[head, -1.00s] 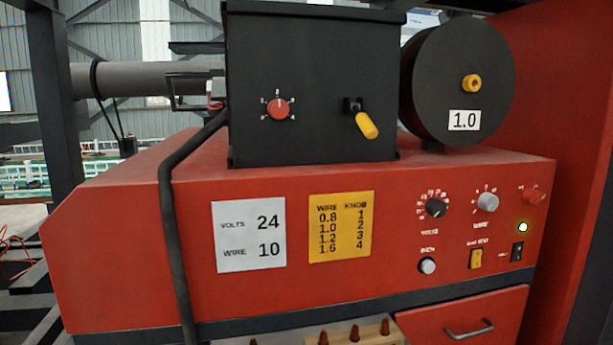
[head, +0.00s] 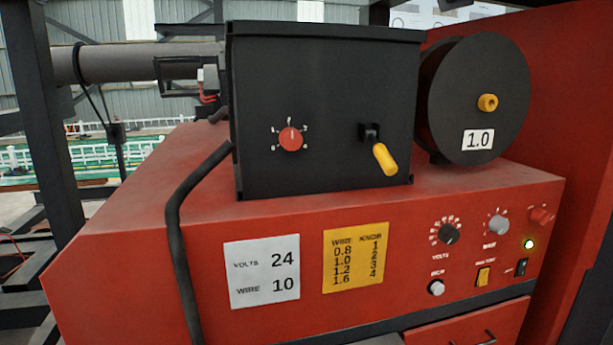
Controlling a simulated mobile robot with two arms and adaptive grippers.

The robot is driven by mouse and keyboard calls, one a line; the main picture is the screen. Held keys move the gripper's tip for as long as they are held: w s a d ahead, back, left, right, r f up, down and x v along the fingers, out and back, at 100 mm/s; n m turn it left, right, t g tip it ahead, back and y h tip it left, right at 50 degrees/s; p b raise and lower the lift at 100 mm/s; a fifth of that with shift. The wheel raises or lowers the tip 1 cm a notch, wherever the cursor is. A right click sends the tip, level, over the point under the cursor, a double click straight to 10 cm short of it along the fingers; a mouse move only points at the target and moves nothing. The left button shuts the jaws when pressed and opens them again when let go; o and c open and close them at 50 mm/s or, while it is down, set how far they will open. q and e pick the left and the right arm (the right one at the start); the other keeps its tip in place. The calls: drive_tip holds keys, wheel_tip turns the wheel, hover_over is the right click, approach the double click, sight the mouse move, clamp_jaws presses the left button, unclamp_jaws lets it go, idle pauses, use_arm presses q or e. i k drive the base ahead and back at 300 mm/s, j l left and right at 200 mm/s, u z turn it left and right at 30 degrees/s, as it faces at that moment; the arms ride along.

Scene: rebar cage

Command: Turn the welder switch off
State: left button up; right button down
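The red welder (head: 130,262) fills the lower part of the head view. On the right of its front panel is a small black switch (head: 521,267), below a lit green lamp (head: 529,244). A yellow switch (head: 483,277) sits just left of it. A black volts knob (head: 449,234), a grey wire knob (head: 498,225), a small light knob (head: 437,288) and a red knob (head: 541,215) are on the same panel. The black switch is too small to tell which way it is tipped. Neither of my grippers is in view.
A black feeder box (head: 325,110) with a red dial (head: 291,139) and yellow-handled lever (head: 384,158) stands on top, beside a wire spool (head: 478,95) marked 1.0. White and yellow labels are on the front. A black hose (head: 180,215) hangs at the left. A dark post (head: 48,130) stands farther left.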

sight(539, 216)
drive_tip(key=z, duration=1.25)
